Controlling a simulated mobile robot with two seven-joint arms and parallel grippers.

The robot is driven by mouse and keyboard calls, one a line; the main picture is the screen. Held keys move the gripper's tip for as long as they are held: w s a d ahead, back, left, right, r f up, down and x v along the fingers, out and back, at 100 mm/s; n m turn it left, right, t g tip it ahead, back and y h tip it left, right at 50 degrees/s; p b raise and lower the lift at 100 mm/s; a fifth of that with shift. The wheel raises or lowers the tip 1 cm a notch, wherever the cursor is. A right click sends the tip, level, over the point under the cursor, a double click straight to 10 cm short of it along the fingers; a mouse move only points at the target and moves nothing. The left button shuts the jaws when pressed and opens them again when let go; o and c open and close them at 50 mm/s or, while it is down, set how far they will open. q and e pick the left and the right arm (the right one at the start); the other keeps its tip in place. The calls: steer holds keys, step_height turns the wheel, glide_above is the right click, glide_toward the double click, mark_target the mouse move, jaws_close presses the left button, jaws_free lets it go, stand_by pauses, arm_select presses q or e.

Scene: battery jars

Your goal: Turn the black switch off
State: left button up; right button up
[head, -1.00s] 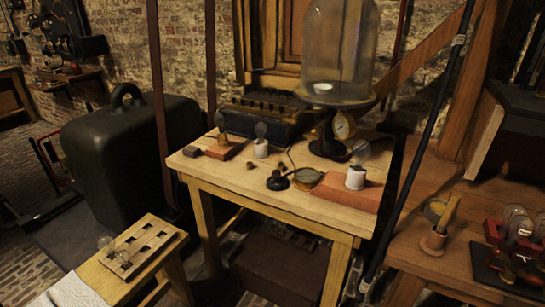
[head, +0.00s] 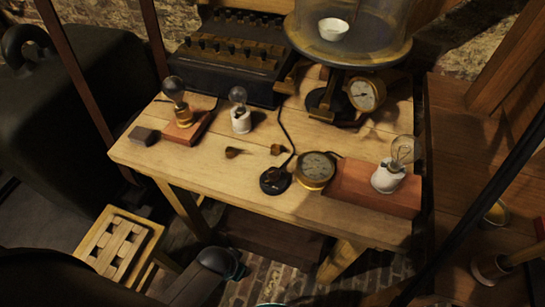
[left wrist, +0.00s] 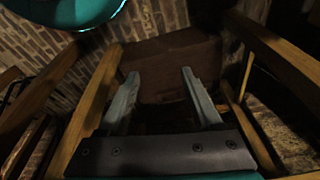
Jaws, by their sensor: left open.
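The black switch (head: 275,180) is a small round black piece with a short knob, on the front part of the light wooden table in the head view. A wire runs back from it. I cannot tell its setting. A brass gauge (head: 316,169) sits just to its right. My left gripper is open and empty in the left wrist view (left wrist: 161,98), low among the table's wooden legs and facing a brown box (left wrist: 172,62). The switch is not in that view. In the head view, parts of my arm show below the table's front edge. My right gripper is not in view.
Bulbs stand on the table: a dark one (head: 174,88), a clear one in a white holder (head: 240,118), and one on a reddish block (head: 405,150). A black battery case (head: 228,60) and a glass jar stand (head: 345,35) are behind.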

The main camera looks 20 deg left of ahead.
arm_select(q)
steer(key=w+d+r+m+t+h+p, duration=0.1)
steer(key=w+d+r+p, duration=0.1)
steer(key=r, duration=0.9)
steer(key=w+d+r+p, duration=0.1)
steer(key=w+d+r, duration=0.15)
steer(key=r, duration=0.85)
steer(key=w+d+r+m+g+h, duration=0.1)
steer(key=w+d+r+m+h, duration=0.2)
steer(key=w+d+r+m, duration=0.6)
step_height(320, 180, up, 11)
steer(key=m+g+y, duration=0.3)
steer(key=m+y, duration=0.1)
steer(key=m, duration=0.2)
glide_above(274, 171)
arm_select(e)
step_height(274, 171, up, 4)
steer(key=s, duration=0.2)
arm_select(q)
step_height(274, 171, down, 15)
steer(key=b, duration=0.3)
steer(key=shift+f, duration=0.2)
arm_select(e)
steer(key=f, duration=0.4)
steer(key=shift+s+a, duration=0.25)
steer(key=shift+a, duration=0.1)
arm_select(q)
steer(key=shift+c, duration=0.3)
